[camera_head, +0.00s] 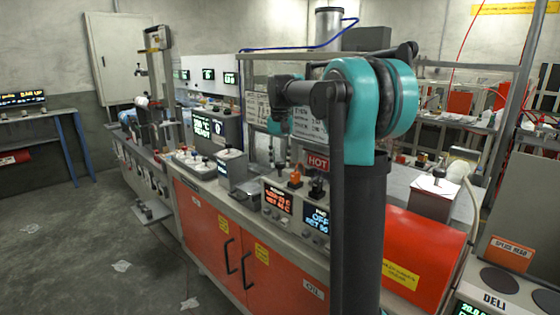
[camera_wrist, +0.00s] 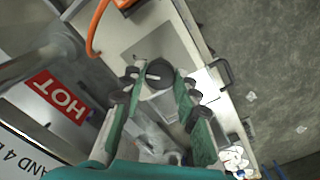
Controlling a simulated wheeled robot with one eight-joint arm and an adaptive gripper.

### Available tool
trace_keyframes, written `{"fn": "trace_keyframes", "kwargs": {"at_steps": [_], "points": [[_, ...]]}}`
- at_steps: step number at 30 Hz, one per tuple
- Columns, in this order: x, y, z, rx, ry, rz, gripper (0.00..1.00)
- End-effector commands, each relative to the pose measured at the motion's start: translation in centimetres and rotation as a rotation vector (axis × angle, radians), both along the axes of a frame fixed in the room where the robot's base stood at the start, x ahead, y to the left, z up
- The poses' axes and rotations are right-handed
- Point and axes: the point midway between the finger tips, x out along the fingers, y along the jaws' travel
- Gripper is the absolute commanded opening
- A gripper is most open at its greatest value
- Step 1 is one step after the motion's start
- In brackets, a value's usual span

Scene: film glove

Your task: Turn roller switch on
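Two small control units stand on the counter in the head view. One has a red-lit display (camera_head: 278,201) and an orange-topped part (camera_head: 295,178). The other has a blue-lit display (camera_head: 316,219) reading OFF and a black-topped part (camera_head: 317,188). I cannot tell for sure which is the roller switch. In the wrist view my gripper (camera_wrist: 160,86) has its two teal fingers apart. A dark round knob-like thing (camera_wrist: 160,73) shows between the fingertips; contact cannot be told. In the head view my arm hides much of the area around the gripper.
Red cabinet doors (camera_head: 225,240) with black handles are below the counter. A HOT sign (camera_head: 318,163) hangs near the arm; it also shows in the wrist view (camera_wrist: 57,96). An orange hose (camera_wrist: 95,28) curves at the top left there. Open grey floor (camera_head: 75,240) lies at the left.

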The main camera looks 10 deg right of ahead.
Motion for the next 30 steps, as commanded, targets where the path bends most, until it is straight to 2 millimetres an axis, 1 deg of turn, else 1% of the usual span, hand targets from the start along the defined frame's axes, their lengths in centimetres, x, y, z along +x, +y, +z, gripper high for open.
{"fn": "trace_keyframes", "kwargs": {"at_steps": [1, 3, 5, 13, 17, 20, 30], "points": [[0.0, 0.0, 0.0, 0.000, -0.001, 0.000, 0.36], [0.0, 0.0, 0.0, 0.000, 0.000, 0.000, 0.45], [0.0, 0.0, 0.0, 0.000, 0.000, 0.000, 0.51], [0.0, 0.0, 0.0, 0.000, 0.000, 0.001, 0.51], [0.0, 0.0, 0.8, 0.000, 0.000, 0.001, 0.51], [0.0, 0.0, 2.2, 0.000, 0.000, 0.001, 0.51], [0.0, 0.0, 9.0, 0.000, 0.000, 0.001, 0.51]]}}
